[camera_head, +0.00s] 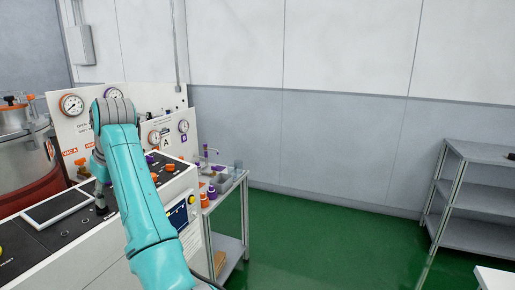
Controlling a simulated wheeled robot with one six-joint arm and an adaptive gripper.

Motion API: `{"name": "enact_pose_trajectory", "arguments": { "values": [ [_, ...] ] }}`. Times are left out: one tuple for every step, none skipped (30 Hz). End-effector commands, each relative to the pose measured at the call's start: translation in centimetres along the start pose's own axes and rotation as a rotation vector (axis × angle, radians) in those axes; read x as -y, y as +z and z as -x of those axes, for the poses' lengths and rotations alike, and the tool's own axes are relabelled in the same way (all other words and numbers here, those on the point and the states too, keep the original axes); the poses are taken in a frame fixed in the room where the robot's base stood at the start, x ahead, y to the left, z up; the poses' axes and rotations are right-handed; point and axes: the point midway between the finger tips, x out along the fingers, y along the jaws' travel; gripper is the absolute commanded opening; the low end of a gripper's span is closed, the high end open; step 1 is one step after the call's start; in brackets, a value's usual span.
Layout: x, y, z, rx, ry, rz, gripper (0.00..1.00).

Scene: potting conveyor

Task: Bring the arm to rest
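My teal arm (141,205) reaches up from the bottom of the head view, over the white control console. Its grey wrist bends down at the far end. My gripper (102,208) is a small dark shape pointing down at the console top, near a dark screen (58,206). It is too small to tell whether it is open or shut, or whether it touches the console (75,258).
Gauge panels (70,128) stand behind the console, and a steel and red vessel (20,160) is at the left. A small cart (237,180) with bottles stands right of the console. A grey shelf (480,192) is at the right. Green floor (330,235) between is clear.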

Motion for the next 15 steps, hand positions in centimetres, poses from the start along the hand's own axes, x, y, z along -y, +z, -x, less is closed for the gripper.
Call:
{"name": "enact_pose_trajectory", "arguments": {
  "values": [
    [-0.5, 0.8, -1.4, -0.002, 0.004, -0.010, 0.36],
    [-0.8, 1.1, -2.1, -0.006, 0.008, -0.017, 0.36],
    [-1.3, 1.8, -3.2, -0.012, 0.014, -0.026, 0.36],
    [-1.7, 2.2, -3.9, -0.017, 0.018, -0.033, 0.36],
    [-2.1, 2.8, -4.9, -0.022, 0.023, -0.042, 0.36],
    [-2.7, 3.7, -6.3, -0.029, 0.031, -0.055, 0.36],
    [-3.1, 4.4, -7.3, -0.036, 0.037, -0.065, 0.36],
    [-3.6, 5.2, -8.5, -0.043, 0.044, -0.076, 0.36],
    [-4.3, 6.4, -10.1, -0.053, 0.053, -0.092, 0.36],
    [-4.8, 7.3, -11.2, -0.062, 0.062, -0.104, 0.36],
    [-5.3, 8.3, -12.4, -0.069, 0.070, -0.116, 0.36],
    [-5.8, 9.6, -13.9, -0.080, 0.081, -0.130, 0.36],
    [-6.2, 10.6, -14.9, -0.088, 0.089, -0.141, 0.36],
    [-6.7, 11.6, -16.0, -0.097, 0.097, -0.152, 0.36],
    [-7.2, 13.0, -17.3, -0.107, 0.109, -0.167, 0.36]
  ]
}}
